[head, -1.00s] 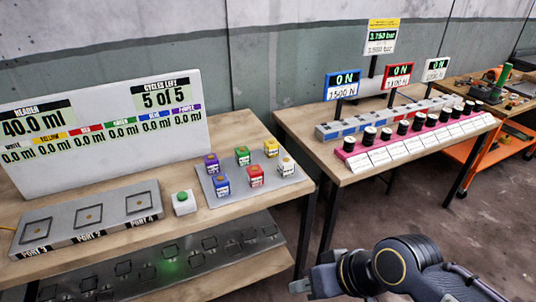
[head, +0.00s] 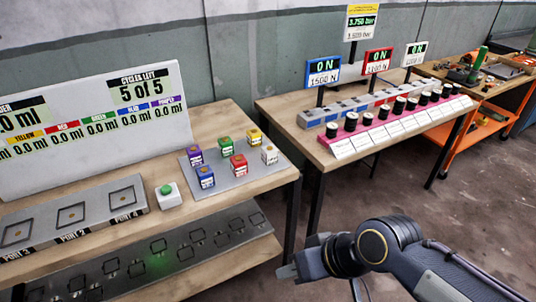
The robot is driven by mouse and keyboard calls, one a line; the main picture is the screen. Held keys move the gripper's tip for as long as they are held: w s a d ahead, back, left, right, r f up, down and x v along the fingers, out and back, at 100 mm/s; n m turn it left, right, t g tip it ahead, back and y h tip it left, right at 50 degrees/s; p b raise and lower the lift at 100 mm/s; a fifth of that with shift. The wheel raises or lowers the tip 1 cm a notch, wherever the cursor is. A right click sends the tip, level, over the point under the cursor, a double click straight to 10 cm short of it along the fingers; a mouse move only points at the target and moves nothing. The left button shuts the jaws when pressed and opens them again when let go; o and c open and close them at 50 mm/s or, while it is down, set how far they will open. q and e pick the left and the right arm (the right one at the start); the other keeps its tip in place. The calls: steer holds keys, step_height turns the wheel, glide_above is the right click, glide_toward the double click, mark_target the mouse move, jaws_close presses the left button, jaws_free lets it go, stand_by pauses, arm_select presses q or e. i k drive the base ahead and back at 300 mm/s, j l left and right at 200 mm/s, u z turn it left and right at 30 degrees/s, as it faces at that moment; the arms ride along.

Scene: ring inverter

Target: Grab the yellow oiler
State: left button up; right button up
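The yellow oiler (head: 254,136) is a small yellow cube-shaped block at the back right of a grey plate (head: 221,183) on the near table. Other blocks share the plate: purple (head: 195,155), green (head: 225,147), blue (head: 205,176), red (head: 238,164) and white (head: 269,155). My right gripper (head: 287,272) is at the bottom of the head view, in front of the table and well apart from the yellow oiler. I see nothing in it, and its finger gap is not clear. My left gripper is not in view.
A green button box (head: 169,195) and a port panel (head: 70,219) lie left of the plate. A readout board (head: 95,165) stands behind them. A lower shelf (head: 226,267) juts out below. A second table (head: 284,113) stands to the right, with open floor before it.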

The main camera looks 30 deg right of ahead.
mark_target(255, 136)
steer(key=i+l, duration=0.15)
steer(key=i, duration=0.2)
steer(key=i+l+u, duration=0.15)
steer(key=i, duration=0.25)
steer(key=i+l, duration=0.15)
steer(key=i, duration=0.2)
steer(key=u, duration=0.05)
